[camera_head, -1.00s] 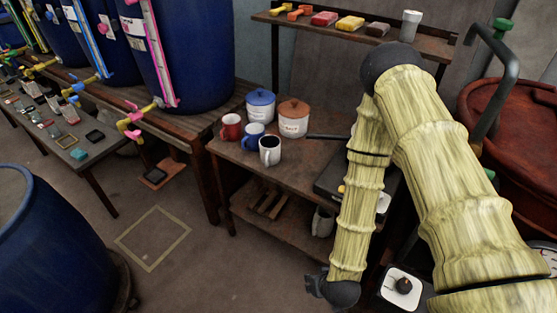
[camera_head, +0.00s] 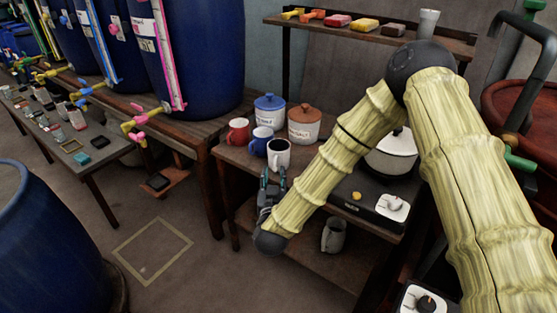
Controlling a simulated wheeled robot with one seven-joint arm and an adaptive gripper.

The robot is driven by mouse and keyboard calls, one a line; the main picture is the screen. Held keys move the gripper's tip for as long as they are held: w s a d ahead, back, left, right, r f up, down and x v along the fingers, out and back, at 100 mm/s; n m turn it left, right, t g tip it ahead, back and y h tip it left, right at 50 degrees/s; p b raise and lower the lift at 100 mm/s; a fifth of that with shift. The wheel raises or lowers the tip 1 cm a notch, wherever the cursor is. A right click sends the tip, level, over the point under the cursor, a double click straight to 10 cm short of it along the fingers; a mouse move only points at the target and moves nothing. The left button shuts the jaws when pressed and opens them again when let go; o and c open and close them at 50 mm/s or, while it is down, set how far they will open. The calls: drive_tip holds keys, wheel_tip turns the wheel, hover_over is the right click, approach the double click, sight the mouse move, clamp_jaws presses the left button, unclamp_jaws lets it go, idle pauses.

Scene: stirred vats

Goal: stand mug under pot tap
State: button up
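A white mug (camera_head: 278,153) with a dark inside stands upright near the front edge of the small wooden table (camera_head: 237,157). A blue mug (camera_head: 261,141) and a red mug (camera_head: 239,131) stand behind it to the left. A grey mug (camera_head: 334,235) is on the lower shelf. A white lidded pot (camera_head: 392,157) sits on a black hotplate, partly hidden by my arm; I cannot make out a tap on it. My gripper (camera_head: 274,176) is just in front of the white mug, fingers pointing towards it and spread apart, seemingly empty. Whether they touch the mug is unclear.
Blue and orange-brown lidded jars (camera_head: 304,123) stand behind the mugs. The hotplate (camera_head: 362,205) has knobs. A red vat (camera_head: 520,110) with a green tap (camera_head: 520,161) is at right. Blue vats line the left. A taped square (camera_head: 153,250) marks clear floor.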

sight(274, 165)
drive_tip(key=shift+w+d+f, duration=0.1)
drive_tip(key=shift+w+f, duration=0.05)
drive_tip(key=shift+w, duration=1.65)
drive_tip(key=shift+w+f, duration=0.15)
drive_tip(key=shift+w, duration=1.6)
clamp_jaws()
